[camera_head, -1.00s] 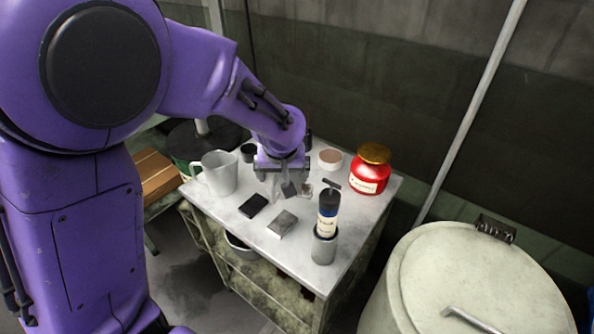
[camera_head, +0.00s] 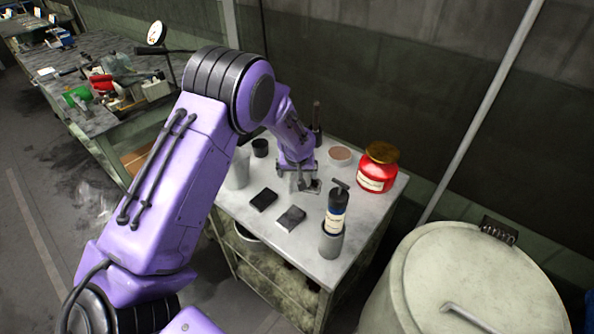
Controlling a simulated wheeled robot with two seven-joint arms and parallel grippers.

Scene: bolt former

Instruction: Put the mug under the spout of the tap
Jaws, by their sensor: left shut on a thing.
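A pale grey mug-like jug (camera_head: 238,172) stands upright on the left side of the small table; my left arm hides part of it, including its handle side. My left gripper (camera_head: 304,184) points down over the middle of the tabletop, to the right of the jug and apart from it. It is shut on a small grey thing (camera_head: 313,187), too small and covered to name. I cannot make out a tap or its spout in this view. My right gripper is not in view.
On the table (camera_head: 322,272) are a black block (camera_head: 263,199), a grey block (camera_head: 291,218), a bottle (camera_head: 336,211) in a grey cup, a red jar (camera_head: 377,170), a round tub (camera_head: 340,155) and a black cup (camera_head: 260,147). A large pale drum (camera_head: 450,285) stands right. A cluttered workbench (camera_head: 100,120) stands back left.

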